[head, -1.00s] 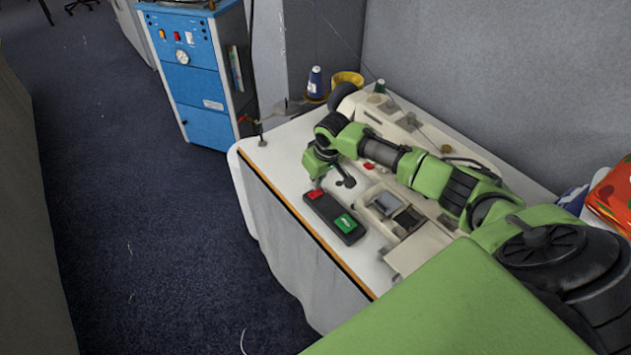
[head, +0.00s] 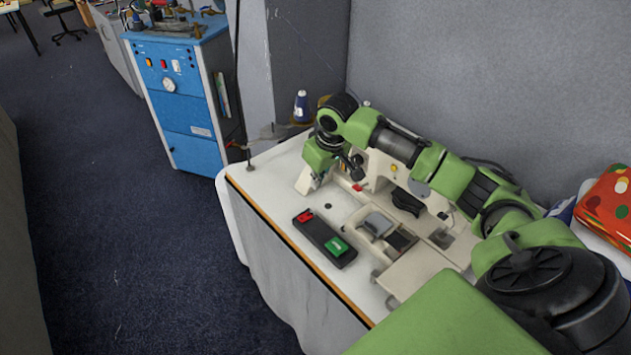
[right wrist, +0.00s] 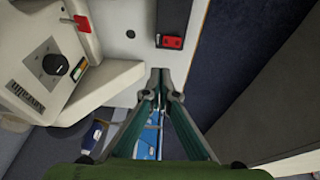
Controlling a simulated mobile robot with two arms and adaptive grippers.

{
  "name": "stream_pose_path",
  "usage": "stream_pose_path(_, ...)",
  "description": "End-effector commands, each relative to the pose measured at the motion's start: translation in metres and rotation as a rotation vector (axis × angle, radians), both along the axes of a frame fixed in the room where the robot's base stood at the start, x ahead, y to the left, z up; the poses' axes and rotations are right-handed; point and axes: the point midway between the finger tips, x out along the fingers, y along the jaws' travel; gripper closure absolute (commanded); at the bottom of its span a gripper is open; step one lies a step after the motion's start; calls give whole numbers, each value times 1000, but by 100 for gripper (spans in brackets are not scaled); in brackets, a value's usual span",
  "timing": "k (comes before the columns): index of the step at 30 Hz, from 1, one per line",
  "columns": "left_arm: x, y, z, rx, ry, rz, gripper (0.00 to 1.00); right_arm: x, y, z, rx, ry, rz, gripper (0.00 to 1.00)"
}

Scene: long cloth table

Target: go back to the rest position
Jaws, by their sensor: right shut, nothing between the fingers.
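My right gripper (head: 317,177) is at the end of the green arm, above the table and beyond the red end of a black switch box (head: 319,234). The box carries a red button (head: 304,215) and a green button (head: 336,246). In the right wrist view my gripper's fingertips (right wrist: 161,76) are together and hold nothing. The red button (right wrist: 171,42) shows just ahead of the tips there, with a gap between. My left gripper is not in view.
A cream sewing machine (head: 376,177) stands beside and behind my right arm on the white table (head: 275,180). A blue cabinet (head: 189,110) stands at the back left, a grey wall (head: 450,70) behind. The dark carpet (head: 100,240) on the left is clear.

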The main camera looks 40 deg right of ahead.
Motion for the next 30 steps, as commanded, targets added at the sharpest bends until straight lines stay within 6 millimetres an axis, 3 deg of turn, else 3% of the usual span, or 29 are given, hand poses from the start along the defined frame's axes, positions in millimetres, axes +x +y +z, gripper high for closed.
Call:
stream_pose_path(9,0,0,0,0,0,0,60,-1,3,-3,0,2,7,100)
stream_pose_path(11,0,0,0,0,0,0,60,-5,13,-11,1,7,27,100)
stream_pose_path(14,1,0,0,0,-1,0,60,-20,44,-35,0,20,93,100)
stream_pose_path(19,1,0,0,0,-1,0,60,-71,121,-86,15,22,242,100)
stream_pose_path(24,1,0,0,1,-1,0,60,-131,182,-111,50,-7,317,100)
stream_pose_path(27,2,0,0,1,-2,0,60,-167,205,-116,68,-24,317,100)
stream_pose_path(30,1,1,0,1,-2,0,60,-199,215,-116,75,-37,293,100)
